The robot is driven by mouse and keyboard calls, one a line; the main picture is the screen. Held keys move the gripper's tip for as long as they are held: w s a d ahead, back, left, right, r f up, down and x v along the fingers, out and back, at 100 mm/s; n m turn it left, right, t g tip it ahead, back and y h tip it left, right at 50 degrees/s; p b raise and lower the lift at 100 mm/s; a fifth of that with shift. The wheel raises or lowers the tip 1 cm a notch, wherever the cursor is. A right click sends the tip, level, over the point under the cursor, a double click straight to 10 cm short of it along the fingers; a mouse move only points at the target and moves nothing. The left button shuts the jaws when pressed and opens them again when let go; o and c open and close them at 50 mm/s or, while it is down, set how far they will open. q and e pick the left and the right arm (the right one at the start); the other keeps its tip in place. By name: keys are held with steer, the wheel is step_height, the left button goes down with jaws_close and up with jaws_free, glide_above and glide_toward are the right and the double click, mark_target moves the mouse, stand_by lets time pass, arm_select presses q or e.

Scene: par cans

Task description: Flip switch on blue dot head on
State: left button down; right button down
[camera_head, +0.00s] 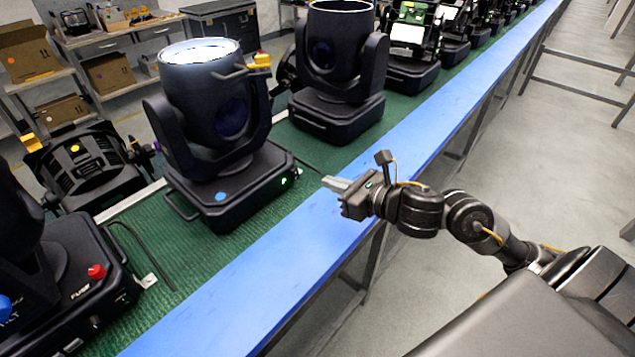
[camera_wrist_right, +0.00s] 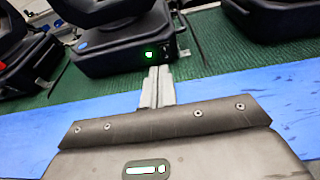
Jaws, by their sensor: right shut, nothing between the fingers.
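The head with the blue dot (camera_head: 221,196) is a black moving light on the green mat, left of centre in the head view. Its top lens glows white. A small green light (camera_head: 284,181) shows on the side of its base facing me. In the right wrist view the same base (camera_wrist_right: 118,50) stands at the top, with the green light (camera_wrist_right: 149,54) lit and a small dark fitting beside it. My right gripper (camera_head: 328,183) is shut and empty, over the blue edge strip, apart from the base. In the wrist view its fingers (camera_wrist_right: 157,75) appear just below the green light. My left gripper is not seen.
Another head (camera_head: 335,75) stands behind, with more in a row beyond. A cable (camera_head: 142,252) lies on the mat. The blue strip (camera_head: 262,285) edges the bench; grey floor lies to the right.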

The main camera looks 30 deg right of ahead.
steer(key=shift+r+p+v, duration=0.2)
steer(key=shift+p+v, duration=0.65)
steer(key=shift+v, duration=0.1)
steer(key=shift+r+p+v, duration=0.2)
steer(key=shift+p+v, duration=0.65)
steer(key=shift+v, duration=0.1)
steer(key=shift+w, duration=0.1)
steer(key=shift+f, duration=0.1)
